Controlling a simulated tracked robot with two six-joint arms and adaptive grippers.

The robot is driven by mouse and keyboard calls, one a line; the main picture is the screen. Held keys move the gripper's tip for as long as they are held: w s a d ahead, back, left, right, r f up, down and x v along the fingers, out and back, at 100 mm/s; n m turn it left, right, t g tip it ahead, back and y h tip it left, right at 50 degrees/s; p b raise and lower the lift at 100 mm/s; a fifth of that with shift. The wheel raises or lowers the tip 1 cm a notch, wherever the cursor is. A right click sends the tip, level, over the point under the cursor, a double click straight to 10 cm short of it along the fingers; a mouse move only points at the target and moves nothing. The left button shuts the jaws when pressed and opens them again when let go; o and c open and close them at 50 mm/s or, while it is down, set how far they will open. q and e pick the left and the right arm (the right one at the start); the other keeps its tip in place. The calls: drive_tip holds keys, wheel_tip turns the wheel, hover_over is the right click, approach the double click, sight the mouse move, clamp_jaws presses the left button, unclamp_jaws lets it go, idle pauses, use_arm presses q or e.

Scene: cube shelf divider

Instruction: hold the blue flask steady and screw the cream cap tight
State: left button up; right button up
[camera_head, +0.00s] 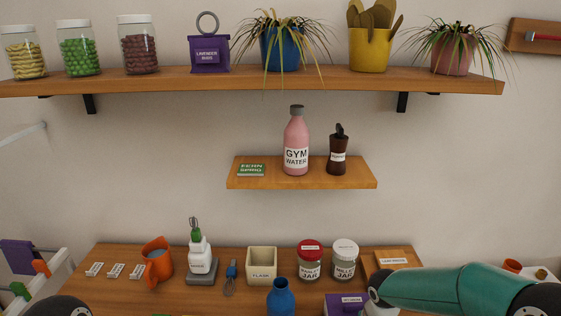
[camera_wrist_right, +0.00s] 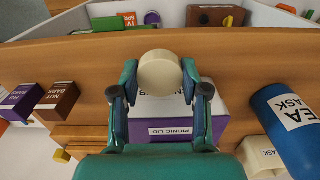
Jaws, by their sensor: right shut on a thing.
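The blue flask (camera_head: 281,299) shows at the bottom edge of the head view, its lower part cut off; no cap shows on its neck. In the right wrist view the flask (camera_wrist_right: 287,130) is at the right, with part of its label visible. My right gripper (camera_wrist_right: 160,80) is shut on the cream cap (camera_wrist_right: 159,71), a round disc between its two teal fingers. The gripper and cap are apart from the flask, to its left in the wrist view. My left gripper is not in view.
A cream box labelled FLASK (camera_head: 262,265) stands behind the flask on the wooden table. A purple box labelled PICNIC LID (camera_wrist_right: 205,121) is below the right gripper in the wrist view. Two labelled jars (camera_head: 310,262) (camera_head: 344,262) stand to the right of the cream box.

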drive_tip(key=shift+w+a+r+p, duration=0.15)
drive_tip(key=shift+r+p, duration=1.1)
drive_tip(key=shift+f, duration=0.1)
